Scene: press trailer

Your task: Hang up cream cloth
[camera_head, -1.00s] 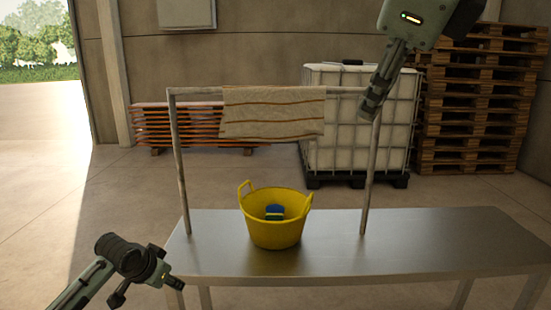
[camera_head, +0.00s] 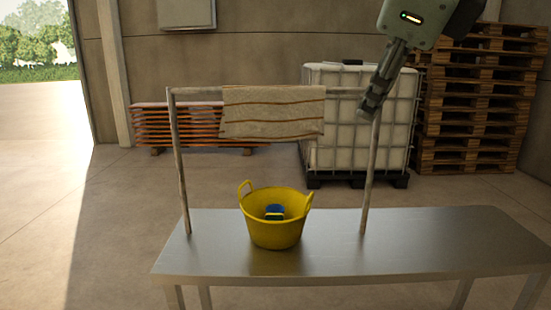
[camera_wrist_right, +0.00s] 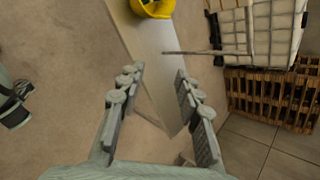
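The cream cloth (camera_head: 272,112) with brown stripes hangs over the top bar of the metal rail (camera_head: 182,165), left of the bar's middle. It hangs fairly flat and no gripper touches it. My right gripper (camera_head: 370,108) is near the rail's right top corner in the head view, to the right of the cloth. In the right wrist view the right gripper (camera_wrist_right: 160,72) has its fingers wide apart with nothing between them. My left gripper is out of the head view; a dark and pale part at the left edge of the wrist view is too unclear to name.
The rail stands on a metal table (camera_head: 420,240). A yellow tub (camera_head: 275,232) with a blue item (camera_head: 274,211) inside stands between its posts. Behind are a caged white tank (camera_head: 335,130), stacked pallets (camera_head: 470,130) and orange slats (camera_head: 185,125). The table's right side is clear.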

